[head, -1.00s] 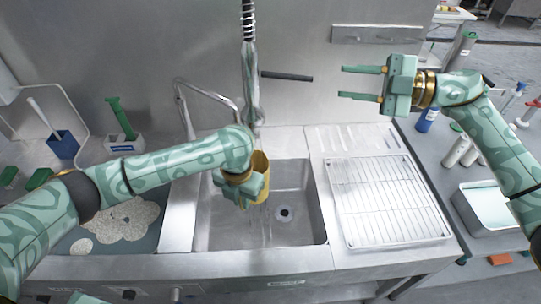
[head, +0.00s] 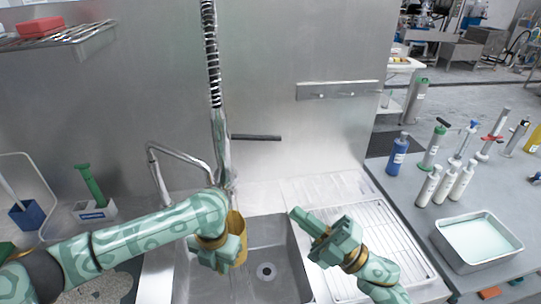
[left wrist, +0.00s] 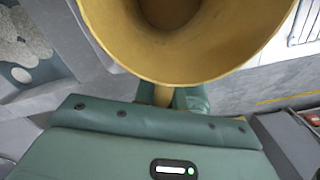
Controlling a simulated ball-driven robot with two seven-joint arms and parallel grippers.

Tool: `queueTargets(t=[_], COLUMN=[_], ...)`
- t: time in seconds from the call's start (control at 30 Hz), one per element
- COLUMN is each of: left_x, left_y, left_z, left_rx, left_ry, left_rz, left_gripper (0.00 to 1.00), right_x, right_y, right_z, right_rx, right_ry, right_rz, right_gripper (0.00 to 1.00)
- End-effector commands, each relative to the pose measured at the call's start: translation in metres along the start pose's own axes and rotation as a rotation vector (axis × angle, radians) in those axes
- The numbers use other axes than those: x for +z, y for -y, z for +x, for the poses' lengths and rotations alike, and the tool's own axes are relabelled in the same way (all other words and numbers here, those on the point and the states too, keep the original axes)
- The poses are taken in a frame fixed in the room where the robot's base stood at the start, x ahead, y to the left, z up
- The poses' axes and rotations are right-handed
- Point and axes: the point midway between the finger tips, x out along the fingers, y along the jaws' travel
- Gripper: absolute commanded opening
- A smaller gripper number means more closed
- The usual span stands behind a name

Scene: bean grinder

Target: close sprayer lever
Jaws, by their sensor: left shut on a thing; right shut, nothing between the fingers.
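The sprayer (head: 221,140) hangs from a coiled spring hose over the sink. A dark horizontal bar (head: 257,137), which looks like its lever, points right from beside it. My left gripper (head: 232,258) is shut on a gold-yellow vessel (head: 238,232) under the sprayer; the gripper partly hides the vessel. In the left wrist view, the vessel's wide open mouth (left wrist: 185,70) faces the camera, and a narrow gold part of it runs between the fingers. My right gripper (head: 297,214) is shut and empty, low and right of the sprayer, apart from the bar.
The steel sink (head: 272,245) lies below, with a wire rack (head: 385,230) on its right drainboard. A bent faucet pipe (head: 180,155) stands left of the sprayer. Several bottles and a metal tray (head: 440,240) are on the right counter. The space around the bar is clear.

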Motion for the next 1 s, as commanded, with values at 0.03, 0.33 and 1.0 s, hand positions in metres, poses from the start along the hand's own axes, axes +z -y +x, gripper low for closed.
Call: queueTargets(t=[0.03,0.33,1.0], left_x=[0.0,0.0,0.0], left_y=[0.0,0.0,0.0], left_z=[0.0,0.0,0.0], left_rx=[0.0,0.0,0.0], left_ry=[0.001,0.001,0.001], left_rz=[0.0,0.0,0.0], left_gripper=[0.0,0.0,0.0], right_x=[0.003,0.013,0.028], right_y=[-0.01,-0.023,-0.034], right_z=[0.001,0.004,0.113], right_rx=[0.025,0.033,0.031], right_ry=[0.022,0.077,0.075], right_rz=[-0.119,-0.566,-0.593], right_gripper=[0.0,0.0,0.0])
